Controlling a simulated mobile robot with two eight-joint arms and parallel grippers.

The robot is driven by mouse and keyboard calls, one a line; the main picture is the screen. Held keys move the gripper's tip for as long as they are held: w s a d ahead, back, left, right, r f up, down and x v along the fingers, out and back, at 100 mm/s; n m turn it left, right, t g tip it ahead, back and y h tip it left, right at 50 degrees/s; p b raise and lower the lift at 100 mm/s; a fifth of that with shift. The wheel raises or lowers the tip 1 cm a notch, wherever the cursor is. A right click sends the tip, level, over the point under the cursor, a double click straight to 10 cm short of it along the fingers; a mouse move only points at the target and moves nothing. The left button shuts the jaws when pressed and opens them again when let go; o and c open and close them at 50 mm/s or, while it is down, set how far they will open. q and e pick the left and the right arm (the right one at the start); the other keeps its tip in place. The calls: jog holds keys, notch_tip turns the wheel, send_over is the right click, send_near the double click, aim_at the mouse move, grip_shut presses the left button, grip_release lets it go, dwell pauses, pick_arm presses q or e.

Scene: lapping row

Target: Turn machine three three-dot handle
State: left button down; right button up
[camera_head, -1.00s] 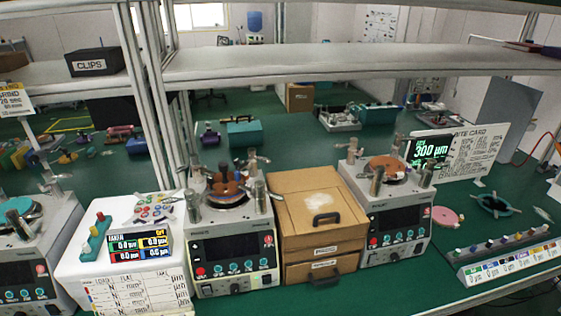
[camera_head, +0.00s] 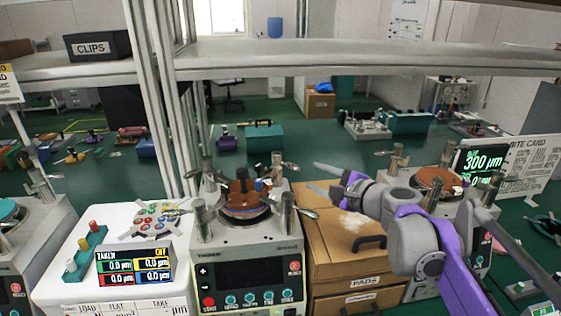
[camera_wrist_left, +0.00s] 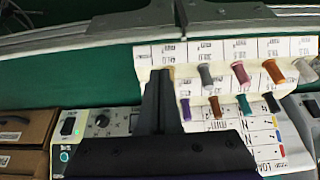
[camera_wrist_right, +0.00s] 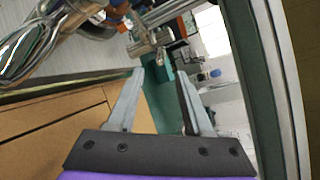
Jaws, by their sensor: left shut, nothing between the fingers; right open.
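The middle lapping machine (camera_head: 247,250) has a rust-brown plate (camera_head: 246,195) with metal posts and lever handles around it; one lever handle (camera_head: 308,212) sticks out on its right side. Another machine with an orange-brown plate (camera_head: 437,178) stands at the right, partly hidden by my right arm. I cannot make out dot marks or machine numbers. My right gripper (camera_head: 316,177) is open and empty, above the wooden cabinet and right of the middle machine. In the right wrist view, shiny metal handles (camera_wrist_right: 28,45) are close at upper left, apart from the open fingers (camera_wrist_right: 160,72). My left gripper (camera_wrist_left: 162,76) is shut and empty, over a peg rack.
The wooden cabinet (camera_head: 325,250) stands between the machines. A white stand with a coloured display (camera_head: 135,268) is on the left. The shelf (camera_head: 350,58) crosses above and its upright posts (camera_head: 165,100) rise behind the middle machine. The peg rack (camera_wrist_left: 240,90) holds several coloured pegs.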

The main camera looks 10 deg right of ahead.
aim_at(297, 168)
jog(key=x, duration=1)
jog(key=shift+w+a, duration=0.1)
jog(key=shift+w, duration=0.35)
jog(key=shift+c, duration=0.2)
grip_shut()
dwell(0.8)
